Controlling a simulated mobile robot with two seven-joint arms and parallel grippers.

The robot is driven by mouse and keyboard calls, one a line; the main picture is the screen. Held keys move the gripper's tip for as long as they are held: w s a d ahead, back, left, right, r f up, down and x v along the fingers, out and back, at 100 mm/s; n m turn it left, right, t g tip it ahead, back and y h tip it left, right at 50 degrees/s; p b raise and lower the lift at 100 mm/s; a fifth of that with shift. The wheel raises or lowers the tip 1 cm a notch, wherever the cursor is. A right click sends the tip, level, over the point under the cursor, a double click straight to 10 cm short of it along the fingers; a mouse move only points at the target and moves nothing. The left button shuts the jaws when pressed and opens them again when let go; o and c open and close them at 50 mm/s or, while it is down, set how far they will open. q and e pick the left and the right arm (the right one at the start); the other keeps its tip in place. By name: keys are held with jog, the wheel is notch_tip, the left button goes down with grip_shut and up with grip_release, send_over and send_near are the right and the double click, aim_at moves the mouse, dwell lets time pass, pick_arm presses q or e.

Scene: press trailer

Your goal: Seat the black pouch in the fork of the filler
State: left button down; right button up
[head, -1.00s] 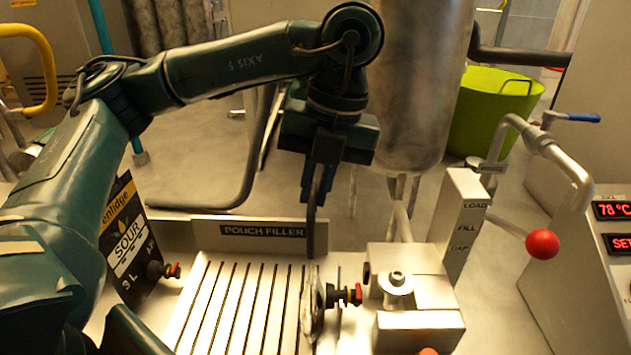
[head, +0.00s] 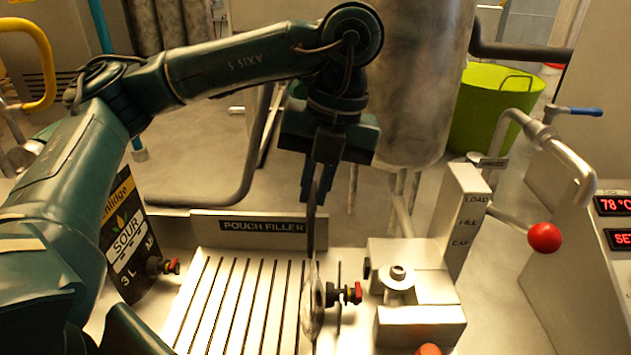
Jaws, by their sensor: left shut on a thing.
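My left gripper (head: 314,198) points down over the slotted tray, shut on the upper end of the black pouch (head: 313,305). The pouch hangs upright, nearly edge-on. Its upper part is a thin dark strip; its lower part bulges and shines. Its spout with a red cap (head: 354,293) points right, towards the filler's metal block (head: 420,285). The spout looks just left of the block; I cannot make out the fork or tell whether they touch. My right gripper is not in view.
Another black pouch (head: 122,240), labelled SOUR 3 L, stands at left, partly behind my left arm, its red-capped spout pointing right. The POUCH FILLER plate (head: 262,226) backs the slotted tray (head: 225,310). A LOAD/FILL/CAP post (head: 466,225) and a red-balled lever (head: 544,237) stand right.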

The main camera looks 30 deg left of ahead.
pick_arm(q)
jog(key=shift+f, duration=0.15)
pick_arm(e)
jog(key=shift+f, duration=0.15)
pick_arm(q)
jog(key=c, duration=1.4)
grip_release()
jog(key=shift+c, duration=0.2)
